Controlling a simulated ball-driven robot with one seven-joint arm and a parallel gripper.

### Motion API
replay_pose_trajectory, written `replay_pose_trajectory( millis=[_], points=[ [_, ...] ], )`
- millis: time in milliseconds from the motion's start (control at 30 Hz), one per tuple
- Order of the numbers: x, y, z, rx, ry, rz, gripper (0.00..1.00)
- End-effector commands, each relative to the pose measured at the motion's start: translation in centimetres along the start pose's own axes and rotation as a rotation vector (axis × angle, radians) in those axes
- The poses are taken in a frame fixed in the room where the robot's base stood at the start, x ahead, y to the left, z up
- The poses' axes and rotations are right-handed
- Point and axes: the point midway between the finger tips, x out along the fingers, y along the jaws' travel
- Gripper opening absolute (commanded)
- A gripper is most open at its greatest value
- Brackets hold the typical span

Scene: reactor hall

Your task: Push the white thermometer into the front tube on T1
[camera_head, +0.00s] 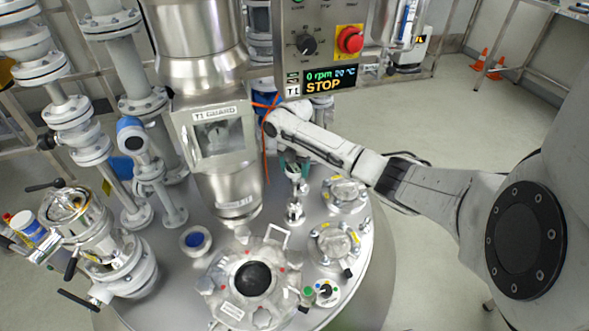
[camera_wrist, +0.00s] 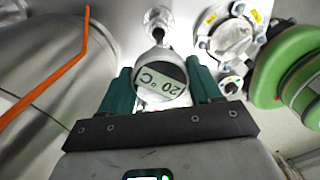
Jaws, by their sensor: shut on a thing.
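The white thermometer (camera_wrist: 161,80), with a round head and a display reading 20 °C, sits between the teal fingers of my gripper (camera_wrist: 161,88) in the wrist view. My gripper is shut on its head. In the head view my gripper (camera_head: 293,166) is above a small metal tube fitting (camera_head: 295,213) on the lid of T1. That tube also shows in the wrist view (camera_wrist: 160,19), beyond the thermometer head. The thermometer appears lined up with the tube. The head hides much of the stem, so I cannot tell how deep it sits.
The steel column marked T1 GUARD (camera_head: 215,140) stands close left of my gripper, with an orange strip (camera_head: 265,150) beside it. Capped ports (camera_head: 345,193) lie to the right on the lid. The control box (camera_head: 320,45) showing STOP hangs above. A green round part (camera_wrist: 290,70) is right in the wrist view.

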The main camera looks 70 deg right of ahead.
Motion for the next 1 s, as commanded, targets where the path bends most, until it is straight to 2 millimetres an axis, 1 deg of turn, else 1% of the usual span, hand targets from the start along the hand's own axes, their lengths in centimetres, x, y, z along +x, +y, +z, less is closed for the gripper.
replay_pose_trajectory(
  millis=[33, 67, 400, 1000],
  points=[
    [-0.4, 0.5, 0.3, -0.007, -0.013, 0.008, 0.27],
    [-0.2, 0.5, 0.2, -0.007, -0.013, 0.008, 0.27],
    [2.3, 0.3, 0.2, -0.004, -0.008, 0.004, 0.27],
    [6.2, 0.2, 0.1, -0.001, -0.004, 0.001, 0.27]
  ],
)
